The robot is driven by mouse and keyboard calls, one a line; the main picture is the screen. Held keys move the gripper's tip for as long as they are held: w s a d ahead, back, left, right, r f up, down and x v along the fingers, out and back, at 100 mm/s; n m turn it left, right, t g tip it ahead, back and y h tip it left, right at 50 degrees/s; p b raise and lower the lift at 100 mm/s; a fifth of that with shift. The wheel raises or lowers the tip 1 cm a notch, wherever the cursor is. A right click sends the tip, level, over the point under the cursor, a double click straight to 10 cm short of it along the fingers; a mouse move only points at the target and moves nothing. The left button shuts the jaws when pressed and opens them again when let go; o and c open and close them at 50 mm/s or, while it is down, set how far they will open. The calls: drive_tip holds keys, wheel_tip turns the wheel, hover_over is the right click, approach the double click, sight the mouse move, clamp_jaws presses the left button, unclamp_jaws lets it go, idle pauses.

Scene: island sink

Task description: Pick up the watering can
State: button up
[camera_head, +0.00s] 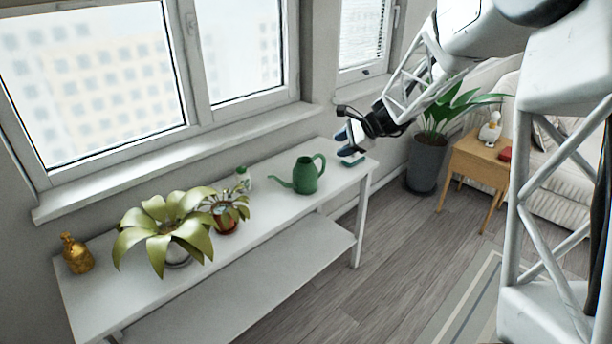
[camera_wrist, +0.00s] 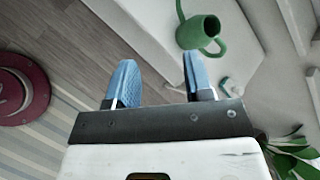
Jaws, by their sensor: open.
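A green watering can (camera_head: 306,174) stands upright on the white table (camera_head: 265,215), toward its right end, with its spout to the left and its handle to the right. It also shows in the wrist view (camera_wrist: 197,32), beyond my fingertips. My gripper (camera_head: 345,143) is open and empty, up and to the right of the can, near the table's right end. In the wrist view its two blue fingers (camera_wrist: 158,80) are apart with nothing between them.
Two potted plants (camera_head: 228,222) (camera_head: 165,225), a small bottle (camera_head: 243,178) and a gold vase (camera_head: 77,254) stand left of the can. A small green object (camera_head: 352,161) lies near the table's right end. A window sill (camera_head: 190,160) runs behind. A dark-potted plant (camera_head: 425,165) stands right.

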drive_tip(key=w+f+m+t+y, duration=0.1)
drive_tip(key=w+f+m, duration=0.2)
drive_tip(key=w+f, duration=0.3)
drive_tip(key=w+f+m+t, duration=0.1)
drive_tip(key=w+f+m, duration=0.15)
drive_tip(key=w, duration=0.65)
drive_tip(key=m+t, duration=0.3)
drive_tip(key=m, duration=0.3)
approach(323, 171)
drive_tip(key=shift+n+y, duration=0.25)
drive_tip(key=shift+y, duration=0.15)
drive_tip(key=w+r, duration=0.2)
drive_tip(key=r, duration=0.1)
drive_tip(key=shift+w+a+r, duration=0.2)
drive_tip(key=shift+w+a, duration=0.2)
drive_tip(key=shift+x, duration=1.25)
drive_tip(key=shift+a+f, duration=0.1)
drive_tip(key=shift+a, duration=0.1)
drive_tip(key=shift+g, duration=0.3)
drive_tip(key=shift+x, duration=2.5)
drive_tip(key=shift+c, duration=0.5)
clamp_jaws()
